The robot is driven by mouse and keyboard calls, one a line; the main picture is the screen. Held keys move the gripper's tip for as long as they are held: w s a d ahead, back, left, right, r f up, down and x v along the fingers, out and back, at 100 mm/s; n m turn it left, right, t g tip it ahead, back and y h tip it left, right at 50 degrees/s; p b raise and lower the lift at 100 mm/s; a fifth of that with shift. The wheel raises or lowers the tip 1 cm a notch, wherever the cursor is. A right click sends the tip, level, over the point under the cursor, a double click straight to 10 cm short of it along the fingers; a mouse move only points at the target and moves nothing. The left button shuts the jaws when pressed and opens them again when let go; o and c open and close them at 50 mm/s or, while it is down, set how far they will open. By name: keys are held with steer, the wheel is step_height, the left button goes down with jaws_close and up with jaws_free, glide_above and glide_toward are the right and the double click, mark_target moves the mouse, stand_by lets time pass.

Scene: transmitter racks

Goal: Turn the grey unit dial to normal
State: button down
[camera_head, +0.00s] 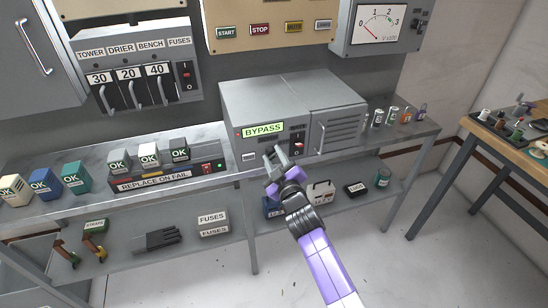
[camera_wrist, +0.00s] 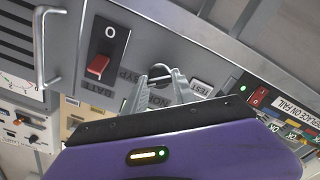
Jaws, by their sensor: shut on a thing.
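The grey unit (camera_head: 290,95) stands on the bench, with a lit green display reading BYPASS (camera_head: 263,130) on its front. My gripper (camera_head: 275,156) is at the lower front of this unit and covers the dial in the head view. In the wrist view my gripper (camera_wrist: 160,82) has its two fingers on either side of the dial (camera_wrist: 160,70) and is shut on it. Partly hidden labels around the dial include TEST (camera_wrist: 202,88), one beginning NO, and one with BYP. Where the dial's pointer stands cannot be made out.
A red rocker switch (camera_wrist: 98,66) sits beside the dial on the panel, with a bar handle (camera_wrist: 45,45) beyond it. A box labelled REPLACE ON FAIL (camera_head: 168,178) stands left of the unit. Small bottles (camera_head: 392,115) stand to its right.

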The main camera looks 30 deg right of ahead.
steer(key=n, duration=0.5)
steer(key=n+p, duration=0.1)
steer(key=n, duration=0.4)
steer(key=shift+a+f, duration=0.1)
steer(key=shift+f, duration=0.05)
steer(key=shift+n, duration=0.4)
steer(key=c, duration=1)
jaws_free()
steer(key=shift+c, duration=0.2)
steer(key=v, duration=0.7)
steer(key=shift+s, duration=0.4)
steer(key=shift+a, duration=0.1)
